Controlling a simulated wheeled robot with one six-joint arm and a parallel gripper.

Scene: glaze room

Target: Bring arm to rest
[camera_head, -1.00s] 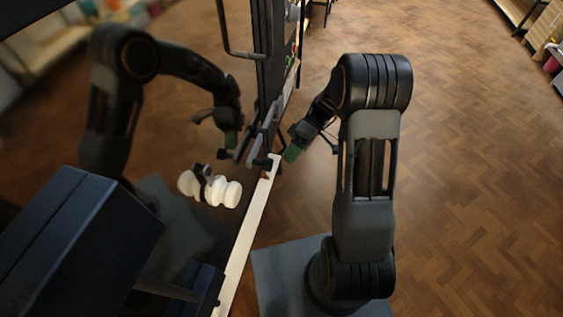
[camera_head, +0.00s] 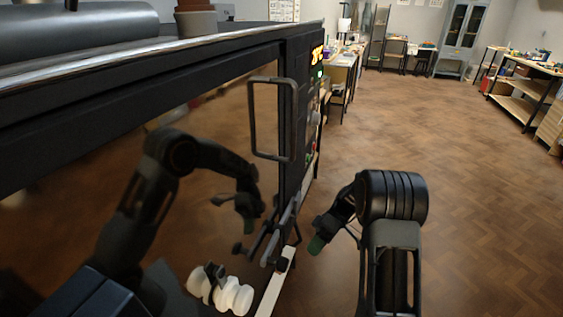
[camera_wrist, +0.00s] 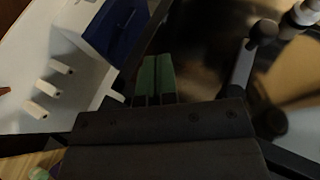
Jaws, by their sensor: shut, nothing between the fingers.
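My arm stands at the right of the head view, bent at the elbow, beside a dark kiln-like cabinet (camera_head: 140,95). My gripper (camera_head: 316,244) points down and left, close to the cabinet's front and its lower bracket. In the wrist view my gripper (camera_wrist: 155,78) shows two green fingertips side by side, shut with nothing between them. The cabinet's glossy front mirrors my arm and body.
A dark bar handle (camera_head: 272,120) stands out from the cabinet front. Shelves and tables (camera_head: 525,85) line the far right. The wooden floor (camera_head: 470,170) to the right is clear.

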